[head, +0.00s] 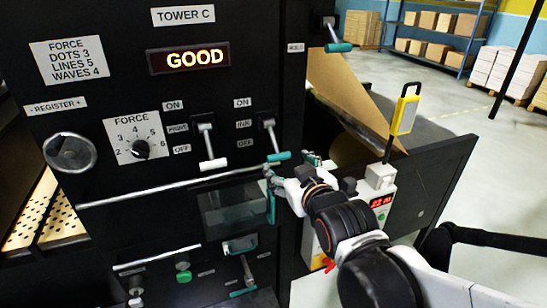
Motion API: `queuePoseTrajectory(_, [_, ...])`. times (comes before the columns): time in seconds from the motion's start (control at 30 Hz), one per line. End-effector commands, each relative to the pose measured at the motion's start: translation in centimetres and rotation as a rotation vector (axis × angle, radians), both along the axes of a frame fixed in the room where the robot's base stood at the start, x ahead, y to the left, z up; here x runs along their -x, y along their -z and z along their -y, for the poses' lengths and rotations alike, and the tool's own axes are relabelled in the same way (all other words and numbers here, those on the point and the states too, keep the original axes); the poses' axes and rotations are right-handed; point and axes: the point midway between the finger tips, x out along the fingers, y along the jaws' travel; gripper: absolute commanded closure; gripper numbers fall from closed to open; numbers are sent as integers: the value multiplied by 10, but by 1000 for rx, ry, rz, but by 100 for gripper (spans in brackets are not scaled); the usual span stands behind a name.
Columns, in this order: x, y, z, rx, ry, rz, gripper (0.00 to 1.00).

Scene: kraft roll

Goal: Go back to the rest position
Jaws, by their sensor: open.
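My gripper (287,171) is open in the head view, in front of the right part of the black machine panel (240,106), near the teal-tipped INK lever (278,156). I cannot tell whether it touches the lever. My arm reaches in from the lower right. The display (188,58) reads GOOD under the TOWER C label. The PRINT lever (213,163) with a white tip also points down. The FORCE dial (141,149) and the register knob (70,153) are at the left.
A long rail (150,188) and a glass window (232,208) lie below the levers. A brown kraft sheet (340,90) slopes at the right beside a yellow-and-white upright device (404,113). A red-digit box (382,202) sits near my arm. Open floor (455,100) lies beyond.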

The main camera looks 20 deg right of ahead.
Motion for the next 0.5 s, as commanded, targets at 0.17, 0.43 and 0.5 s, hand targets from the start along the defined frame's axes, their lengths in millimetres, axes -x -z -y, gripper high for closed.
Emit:
queuePoseTrajectory(0.17, [0, 0, 0, 0, 0, 0, 32])
queuePoseTrajectory(0.43, [16, 44, -9, -52, -1, -147, 32])
queuePoseTrajectory(0.5, [32, 73, -15, -86, 2, -256, 32])
